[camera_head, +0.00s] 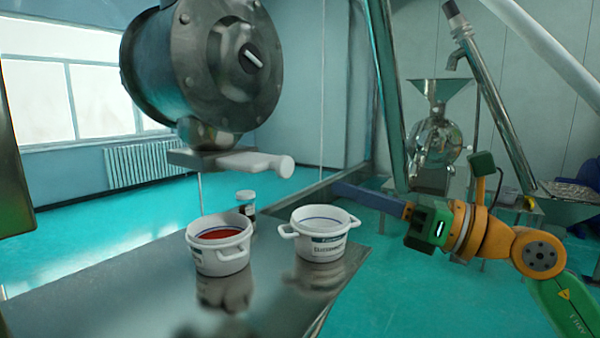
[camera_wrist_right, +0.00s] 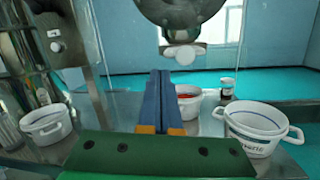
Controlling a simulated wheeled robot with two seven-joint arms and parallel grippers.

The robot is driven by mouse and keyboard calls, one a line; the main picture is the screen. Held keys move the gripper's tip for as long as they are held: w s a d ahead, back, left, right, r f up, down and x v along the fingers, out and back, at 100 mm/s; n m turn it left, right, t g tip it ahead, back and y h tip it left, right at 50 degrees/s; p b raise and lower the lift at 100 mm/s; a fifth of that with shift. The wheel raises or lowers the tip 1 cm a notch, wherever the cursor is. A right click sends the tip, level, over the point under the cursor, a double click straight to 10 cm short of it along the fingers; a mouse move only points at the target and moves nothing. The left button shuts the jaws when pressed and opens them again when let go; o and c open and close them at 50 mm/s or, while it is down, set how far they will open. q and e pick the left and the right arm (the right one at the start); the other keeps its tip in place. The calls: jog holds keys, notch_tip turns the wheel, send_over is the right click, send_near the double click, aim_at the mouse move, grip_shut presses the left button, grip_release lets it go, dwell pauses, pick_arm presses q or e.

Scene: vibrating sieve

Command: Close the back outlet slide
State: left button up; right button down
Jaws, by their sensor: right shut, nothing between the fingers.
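A metal outlet slide (camera_head: 190,159) sits below the big steel drum (camera_head: 215,65), with a thick white handle (camera_head: 262,163) sticking out to the right. I cannot tell how far the slide is pulled out. The handle end also shows in the right wrist view (camera_wrist_right: 185,54). My right gripper (camera_head: 338,188) has its long blue fingers shut and empty, pointing left, to the right of the handle and apart from it. In the right wrist view the shut fingers (camera_wrist_right: 160,73) point toward the handle area. My left gripper is not in view.
A white pot with red contents (camera_head: 220,243) and another white pot (camera_head: 320,231) stand on the metal table (camera_head: 110,290). A small dark jar (camera_head: 246,203) stands behind them. A steel post (camera_head: 388,95) rises behind my right gripper. The space between gripper and handle looks clear.

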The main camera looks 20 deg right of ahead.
aim_at(287, 168)
jog(key=s+d+h, duration=0.1)
jog(key=d+h, duration=0.2)
jog(key=d, duration=0.1)
jog(key=shift+n, duration=0.3)
jog(key=p+x, duration=0.2)
jog(key=x, duration=0.2)
jog(key=p+x, duration=0.3)
jog(key=x, duration=0.2)
jog(key=r+p+x, duration=0.1)
jog(key=p+x, duration=0.2)
jog(key=x, duration=0.1)
jog(key=shift+w, duration=0.25)
jog(key=shift+w+a+f, duration=0.1)
jog(key=shift+w, duration=0.15)
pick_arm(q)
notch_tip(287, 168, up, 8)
pick_arm(e)
jog(key=shift+f, duration=0.1)
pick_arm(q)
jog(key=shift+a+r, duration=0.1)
